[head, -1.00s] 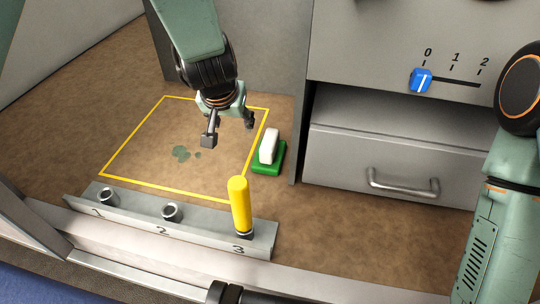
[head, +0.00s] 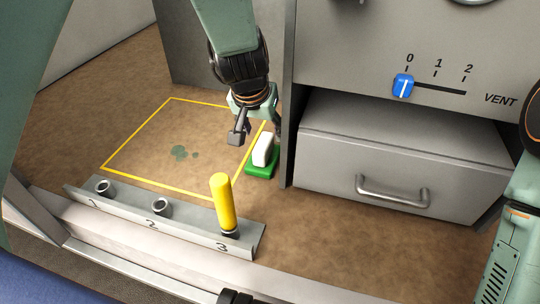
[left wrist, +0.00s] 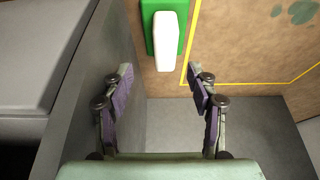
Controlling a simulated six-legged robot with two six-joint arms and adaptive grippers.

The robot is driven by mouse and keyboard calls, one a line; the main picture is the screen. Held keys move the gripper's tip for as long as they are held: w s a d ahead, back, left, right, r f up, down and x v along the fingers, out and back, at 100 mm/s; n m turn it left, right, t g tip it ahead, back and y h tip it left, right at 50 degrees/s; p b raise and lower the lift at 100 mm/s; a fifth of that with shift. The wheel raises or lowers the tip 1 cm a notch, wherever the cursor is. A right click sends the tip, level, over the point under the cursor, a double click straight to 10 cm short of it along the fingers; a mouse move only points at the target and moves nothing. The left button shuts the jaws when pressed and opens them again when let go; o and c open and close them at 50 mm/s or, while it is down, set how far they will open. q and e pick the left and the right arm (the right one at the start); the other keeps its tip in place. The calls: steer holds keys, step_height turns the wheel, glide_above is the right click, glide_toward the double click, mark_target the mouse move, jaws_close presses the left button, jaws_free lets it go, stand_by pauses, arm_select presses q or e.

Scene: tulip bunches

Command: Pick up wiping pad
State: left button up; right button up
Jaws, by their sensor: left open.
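The wiping pad (head: 262,149) is a white block on a green base (head: 260,171), on the brown surface just right of the yellow outline. It also shows at the top middle of the left wrist view (left wrist: 165,40). My left gripper (head: 256,135) is open and empty, above and close to the pad, partly in front of its far end. In the left wrist view its two fingers (left wrist: 161,95) are spread apart, with the pad ahead of the gap between them. My right gripper is out of view; only part of my right arm shows at the right edge.
The yellow outline (head: 137,183) encloses greenish stains (head: 180,153). A grey rail (head: 190,225) with numbered sockets stands in front, a yellow cylinder (head: 222,203) upright in socket 3. A grey upright panel (head: 288,110) and drawer (head: 400,170) stand close right of the pad.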

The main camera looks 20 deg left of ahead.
mark_target(263, 142)
arm_select(q)
steer(key=shift+d+f, duration=0.1)
steer(key=shift+f, duration=0.25)
steer(key=x, duration=0.2)
steer(key=b+x, duration=0.1)
steer(key=x, duration=0.1)
steer(key=a+b+x, duration=0.1)
steer(key=x, duration=0.1)
steer(key=shift+w+f, duration=0.15)
steer(key=shift+w, duration=0.15)
steer(key=shift+w+f, duration=0.2)
steer(key=shift+f, duration=0.05)
steer(key=shift+c, duration=0.6)
jaws_close()
